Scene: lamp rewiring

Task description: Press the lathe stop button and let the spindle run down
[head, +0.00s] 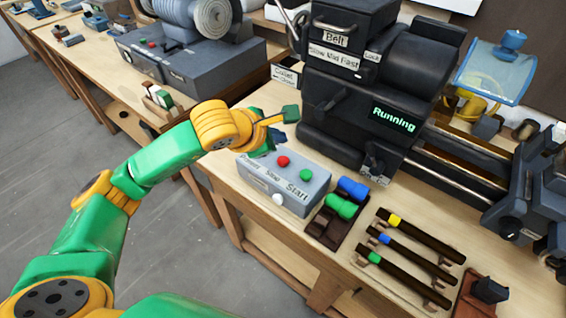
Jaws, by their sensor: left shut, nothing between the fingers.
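The lathe (345,90) is black and stands on the wooden bench, with a lit sign reading "Running" (393,119) on its headstock. In front of it is a grey control box (285,183) with a red button (283,161), a green button (306,175) and a white knob (278,199). The label "Start" is legible; the label nearer the red button is partly unreadable. My left gripper (287,126) is shut and empty, just above and behind the red button's end of the box; I cannot tell any contact. My right gripper is not in view.
A rack with blue and green pieces (341,206) stands right of the control box. Several dark bars with coloured marks (412,254) lie farther right. A clear guard (495,72) is at the upper right. Another machine (185,60) stands on the back bench.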

